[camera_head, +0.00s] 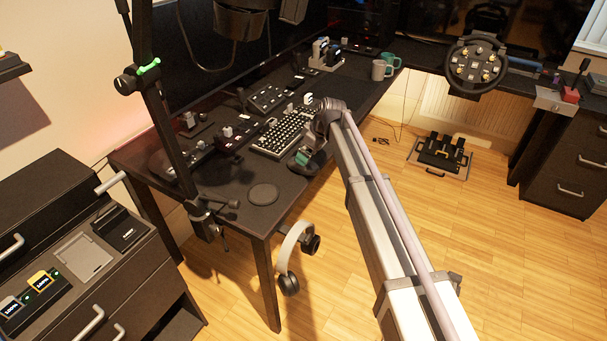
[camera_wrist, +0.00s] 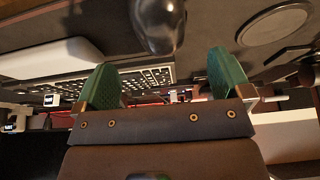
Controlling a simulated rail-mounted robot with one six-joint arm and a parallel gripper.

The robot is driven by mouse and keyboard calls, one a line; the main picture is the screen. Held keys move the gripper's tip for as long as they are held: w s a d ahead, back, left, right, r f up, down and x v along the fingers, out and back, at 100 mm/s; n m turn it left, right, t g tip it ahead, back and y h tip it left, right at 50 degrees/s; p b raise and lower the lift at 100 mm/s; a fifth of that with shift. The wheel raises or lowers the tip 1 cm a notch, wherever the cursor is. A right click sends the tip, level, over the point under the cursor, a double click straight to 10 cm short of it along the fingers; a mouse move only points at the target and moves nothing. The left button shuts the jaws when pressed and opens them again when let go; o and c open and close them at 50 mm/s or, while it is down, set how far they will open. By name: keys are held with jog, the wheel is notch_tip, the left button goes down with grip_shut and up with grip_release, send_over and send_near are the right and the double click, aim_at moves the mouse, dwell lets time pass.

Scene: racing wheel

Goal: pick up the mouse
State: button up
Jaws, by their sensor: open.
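The mouse (camera_wrist: 158,22) is a dark, glossy rounded shape at the top of the wrist view, partly cut off by the frame edge. My gripper (camera_wrist: 162,65) shows there with its two green fingers apart and nothing held between them. The mouse lies beyond the fingertips, roughly in line with the gap between them. In the head view my gripper (camera_head: 302,157) is low over the front right part of the black desk (camera_head: 230,205). The mouse cannot be made out clearly there, against my dark wrist and gripper.
A keyboard (camera_head: 280,134) lies just behind my gripper, and a round black coaster (camera_head: 263,194) lies to its left. White headphones (camera_head: 292,243) hang at the desk's front edge. A dark stand pole (camera_head: 165,120) rises at the left. Mugs (camera_head: 380,70) stand farther back.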

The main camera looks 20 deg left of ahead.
jog(key=shift+x, duration=0.75)
jog(key=shift+d+r, duration=0.1)
jog(key=b+x, duration=0.5)
jog(key=shift+s+d+f, duration=0.1)
jog(key=shift+d+f, duration=0.05)
jog(key=shift+f, duration=0.15)
jog(key=shift+r, duration=0.3)
jog(key=shift+c, duration=0.4)
jog(key=c, duration=1)
